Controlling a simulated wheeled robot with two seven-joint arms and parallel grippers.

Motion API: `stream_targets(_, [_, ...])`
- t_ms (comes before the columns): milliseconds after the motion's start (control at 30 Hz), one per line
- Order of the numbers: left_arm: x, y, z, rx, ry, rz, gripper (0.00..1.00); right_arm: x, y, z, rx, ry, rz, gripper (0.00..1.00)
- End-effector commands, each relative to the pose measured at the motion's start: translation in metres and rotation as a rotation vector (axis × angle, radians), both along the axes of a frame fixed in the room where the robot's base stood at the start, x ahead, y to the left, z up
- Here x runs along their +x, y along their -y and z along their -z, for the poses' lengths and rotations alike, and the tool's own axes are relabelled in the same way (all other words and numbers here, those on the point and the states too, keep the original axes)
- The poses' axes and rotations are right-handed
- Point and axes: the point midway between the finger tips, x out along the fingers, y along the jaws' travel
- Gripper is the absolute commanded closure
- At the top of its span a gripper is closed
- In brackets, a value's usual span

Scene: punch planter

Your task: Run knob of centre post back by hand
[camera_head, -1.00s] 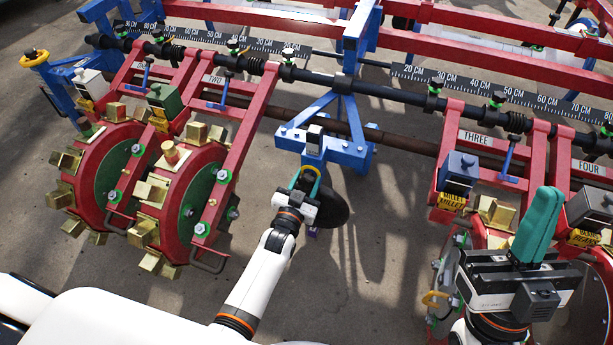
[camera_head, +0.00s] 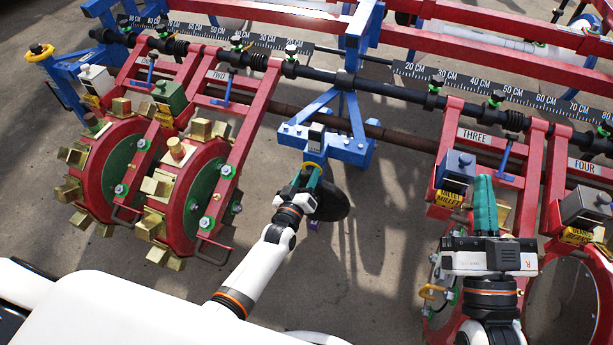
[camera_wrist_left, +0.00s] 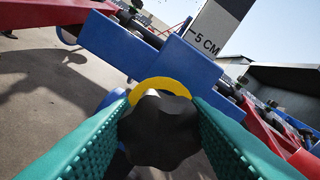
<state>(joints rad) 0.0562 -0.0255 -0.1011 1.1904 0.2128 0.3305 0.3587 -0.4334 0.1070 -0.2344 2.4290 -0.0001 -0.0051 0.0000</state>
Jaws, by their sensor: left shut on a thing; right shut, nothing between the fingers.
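The blue centre post (camera_head: 328,150) hangs from the frame at mid-picture in the head view. Its black lobed knob (camera_wrist_left: 162,130) shows large in the left wrist view, with a yellow ring (camera_wrist_left: 160,86) behind it. My left gripper (camera_head: 310,178) is at the knob, its green fingers (camera_wrist_left: 235,140) on both sides of it and shut on it. In the head view the knob is largely hidden by the gripper. My right gripper (camera_head: 484,205) is shut and empty, fingers together, in front of the unit marked THREE (camera_head: 474,137).
Two red wheels with brass punches (camera_head: 105,175) stand left of the post. A blue box (camera_head: 457,168) and a dark box (camera_head: 586,208) are close to my right gripper. A dark disc (camera_head: 332,202) sits below the post. Bare ground lies around it.

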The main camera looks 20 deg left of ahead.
Motion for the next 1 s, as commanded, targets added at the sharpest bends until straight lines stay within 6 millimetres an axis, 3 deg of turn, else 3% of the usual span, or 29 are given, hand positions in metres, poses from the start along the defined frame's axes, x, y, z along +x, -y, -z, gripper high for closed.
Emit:
stream_targets(567, [-0.0005, -0.0003, 0.0016, -0.031, -0.004, 0.001, 0.81, 0.0010, 0.0003, 0.0020, -0.004, -0.013, 0.001, 1.00])
stream_targets(600, [-0.0005, -0.0002, 0.0016, -0.031, -0.004, 0.001, 0.53, 0.0010, 0.0003, 0.0020, -0.004, -0.013, 0.001, 1.00])
stream_targets(700, [-0.0005, -0.0002, 0.0013, -0.031, -0.003, 0.000, 0.37, 0.0010, 0.0003, 0.0020, -0.004, -0.013, 0.001, 1.00])
stream_targets(1000, [-0.0006, -0.0001, 0.0004, -0.031, -0.002, 0.001, 0.36, 0.0010, 0.0002, 0.0017, -0.004, -0.014, 0.001, 1.00])
